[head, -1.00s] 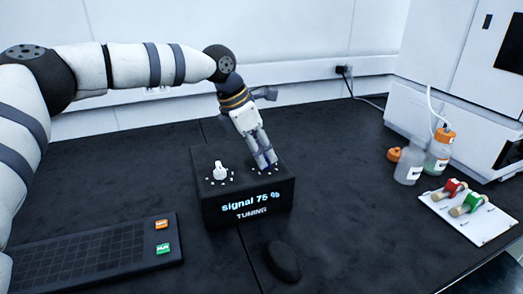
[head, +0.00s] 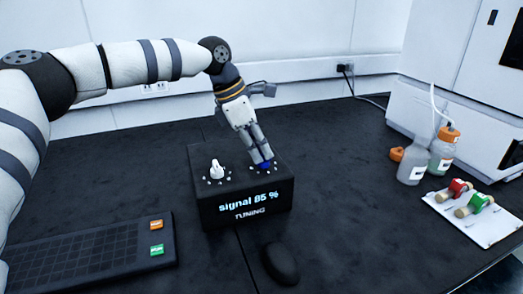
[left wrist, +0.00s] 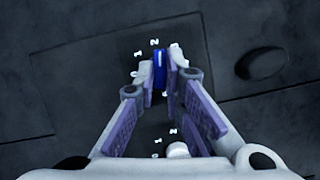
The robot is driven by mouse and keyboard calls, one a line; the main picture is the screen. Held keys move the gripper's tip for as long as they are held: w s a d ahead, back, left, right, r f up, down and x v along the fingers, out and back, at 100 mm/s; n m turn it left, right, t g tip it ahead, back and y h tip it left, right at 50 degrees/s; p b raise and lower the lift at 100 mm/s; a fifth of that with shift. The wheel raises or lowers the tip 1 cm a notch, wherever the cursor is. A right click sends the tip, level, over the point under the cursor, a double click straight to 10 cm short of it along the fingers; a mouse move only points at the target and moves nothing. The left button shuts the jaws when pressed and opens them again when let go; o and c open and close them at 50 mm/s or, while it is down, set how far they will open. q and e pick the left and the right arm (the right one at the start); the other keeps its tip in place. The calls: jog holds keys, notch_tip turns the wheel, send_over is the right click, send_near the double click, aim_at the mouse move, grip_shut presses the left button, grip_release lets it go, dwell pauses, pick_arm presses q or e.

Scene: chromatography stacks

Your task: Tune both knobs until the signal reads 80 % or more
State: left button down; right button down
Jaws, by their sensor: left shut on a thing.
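The black tuning box (head: 218,217) stands on the dark bench, and its front display reads "signal 85 %" above "TUNING". A white knob (head: 217,170) stands free on the left of its top, ringed by small white marks. It also shows at the bottom of the left wrist view (left wrist: 177,150). A blue knob (head: 265,165) is on the right of the top. My left gripper (head: 261,160) reaches down and is shut on the blue knob, which shows between its fingertips in the left wrist view (left wrist: 159,70). My right gripper is not in view.
A black keyboard-like panel (head: 80,250) with orange and green keys lies at the left. A black mouse (head: 280,263) lies in front of the box. Bottles (head: 410,160) and a white tray (head: 490,229) with red and green pieces are at the right.

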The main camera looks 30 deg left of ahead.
pick_arm(q)
jog(key=m, duration=0.1)
jog(key=m+g+b, duration=0.1)
jog(key=m, duration=0.1)
jog(key=shift+w+f+m+g+h+b, duration=0.2)
jog(key=shift+f+m+g+h+b, duration=0.1)
jog(key=shift+m+b, duration=0.1)
jog(key=shift+r+m+g+b, duration=0.2)
jog(key=shift+m+g+b, duration=0.25)
jog(key=shift+m, duration=0.75)
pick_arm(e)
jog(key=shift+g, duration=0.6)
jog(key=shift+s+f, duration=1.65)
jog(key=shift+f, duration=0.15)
pick_arm(q)
jog(key=shift+r, duration=0.1)
jog(key=shift+a, duration=0.1)
jog(key=c, duration=1.7)
grip_release()
jog(key=v, duration=0.7)
jog(key=shift+w+a+r, duration=0.1)
jog(key=shift+r, duration=0.1)
